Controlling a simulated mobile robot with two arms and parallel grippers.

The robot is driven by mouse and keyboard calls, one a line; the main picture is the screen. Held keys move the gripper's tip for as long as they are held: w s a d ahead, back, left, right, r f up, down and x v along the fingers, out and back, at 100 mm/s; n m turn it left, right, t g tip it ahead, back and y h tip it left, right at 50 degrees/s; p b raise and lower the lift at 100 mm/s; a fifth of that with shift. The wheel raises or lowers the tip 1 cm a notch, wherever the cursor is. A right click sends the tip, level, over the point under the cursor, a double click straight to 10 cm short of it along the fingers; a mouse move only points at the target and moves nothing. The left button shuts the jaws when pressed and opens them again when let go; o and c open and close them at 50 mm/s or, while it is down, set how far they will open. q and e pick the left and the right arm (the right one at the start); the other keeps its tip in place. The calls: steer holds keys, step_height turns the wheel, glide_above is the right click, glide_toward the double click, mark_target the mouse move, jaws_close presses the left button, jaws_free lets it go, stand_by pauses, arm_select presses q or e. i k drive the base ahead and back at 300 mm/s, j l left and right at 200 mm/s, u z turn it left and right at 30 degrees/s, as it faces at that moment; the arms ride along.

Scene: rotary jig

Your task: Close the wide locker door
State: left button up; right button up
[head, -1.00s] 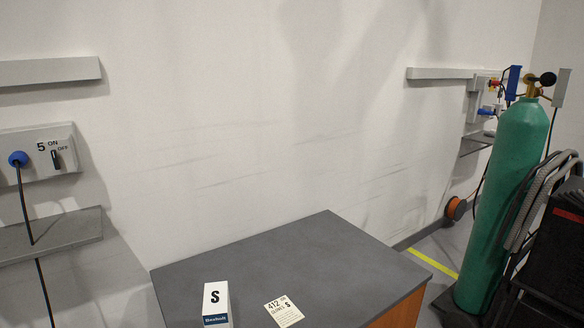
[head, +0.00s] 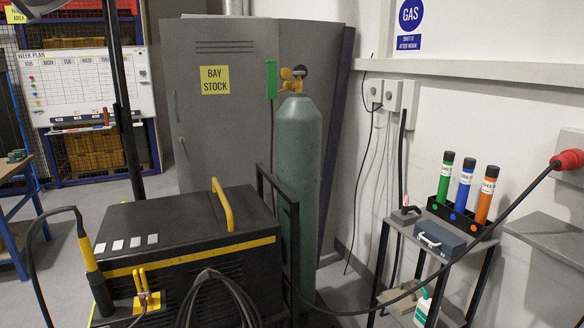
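A tall grey locker (head: 300,40) stands at the back, left of the wall corner. Its wide grey front panel (head: 215,125) has vent slots near the top, a small handle at the left and a yellow BAY STOCK label (head: 215,80). I cannot tell from this angle whether this door is open or shut. The lower part of the locker is hidden behind a welding machine and a gas cylinder. Neither of my grippers is in view.
A black and yellow welding machine (head: 190,235) and a green gas cylinder (head: 299,175) stand before the locker. A small bench (head: 440,225) with bottles is at right. A whiteboard (head: 90,85) stands left, with some open floor (head: 120,190) before it.

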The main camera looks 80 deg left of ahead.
mark_target(214, 68)
steer(key=u, duration=3.2)
